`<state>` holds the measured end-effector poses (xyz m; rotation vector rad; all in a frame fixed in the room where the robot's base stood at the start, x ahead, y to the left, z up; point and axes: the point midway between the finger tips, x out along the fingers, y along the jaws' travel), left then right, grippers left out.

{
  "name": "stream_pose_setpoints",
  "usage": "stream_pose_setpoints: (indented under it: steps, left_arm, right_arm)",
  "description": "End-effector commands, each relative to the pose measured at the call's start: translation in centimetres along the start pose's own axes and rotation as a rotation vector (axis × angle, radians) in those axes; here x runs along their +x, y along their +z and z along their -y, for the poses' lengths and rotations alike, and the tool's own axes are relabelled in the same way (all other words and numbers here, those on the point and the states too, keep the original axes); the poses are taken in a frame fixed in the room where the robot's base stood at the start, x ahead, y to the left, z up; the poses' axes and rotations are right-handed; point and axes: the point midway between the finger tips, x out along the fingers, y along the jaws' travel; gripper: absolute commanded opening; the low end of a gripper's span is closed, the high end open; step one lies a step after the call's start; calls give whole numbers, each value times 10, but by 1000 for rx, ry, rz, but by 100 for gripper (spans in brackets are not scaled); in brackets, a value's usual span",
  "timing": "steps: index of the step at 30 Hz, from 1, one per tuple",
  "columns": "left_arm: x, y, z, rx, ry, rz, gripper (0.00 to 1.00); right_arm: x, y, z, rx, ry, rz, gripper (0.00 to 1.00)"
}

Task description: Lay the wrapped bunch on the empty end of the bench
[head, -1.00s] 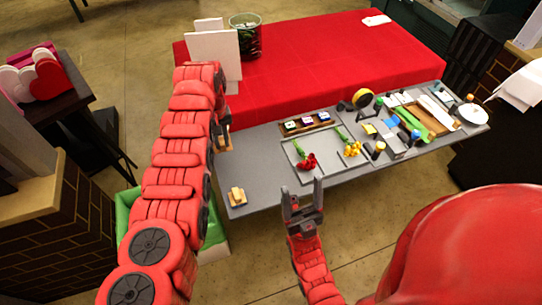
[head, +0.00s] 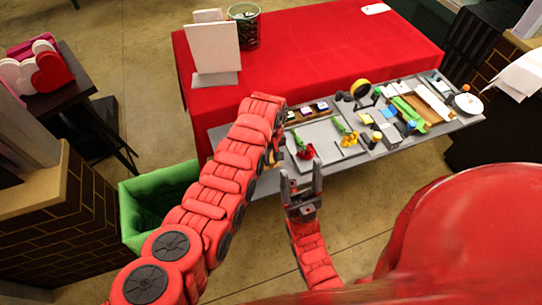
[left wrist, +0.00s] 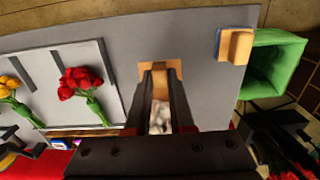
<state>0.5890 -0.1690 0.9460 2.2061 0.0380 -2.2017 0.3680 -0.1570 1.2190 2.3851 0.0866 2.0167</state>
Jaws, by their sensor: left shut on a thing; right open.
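The wrapped bunch, in tan paper with whitish contents (left wrist: 160,118), is between the fingers of my left gripper (left wrist: 161,72) in the left wrist view. The gripper is shut on it, above the grey bench (left wrist: 205,60). Whether the bunch touches the bench I cannot tell. In the head view my left arm hides most of the bunch and the bench's left end. A tan and blue block (left wrist: 236,45) lies at that end, with bare bench between it and the bunch. My right gripper (head: 301,175) is open and empty at the bench's front edge.
Red flowers (head: 304,152) and yellow flowers (head: 348,139) lie on a grey tray beside the bunch. Tools crowd the bench's right part. A green-lined bin (head: 130,215) stands off the left end. A red-covered table (head: 330,50) with a white board (head: 212,48) is behind.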

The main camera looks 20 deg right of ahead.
Motion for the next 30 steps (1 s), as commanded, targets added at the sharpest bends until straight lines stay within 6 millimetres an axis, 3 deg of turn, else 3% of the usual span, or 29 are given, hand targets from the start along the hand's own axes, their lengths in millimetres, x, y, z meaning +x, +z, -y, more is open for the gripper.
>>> stream_pose_setpoints:
  steps: [9,15,30]
  left_arm:
    - [40,-1,0,0,2,-2,0]
    - [56,0,0,0,1,-1,0]
    - [58,0,0,0,1,-1,0]
  right_arm:
    - [-31,5,2,0,0,0,69]
    - [-46,8,2,0,0,0,69]
    - [-47,8,2,0,0,0,69]
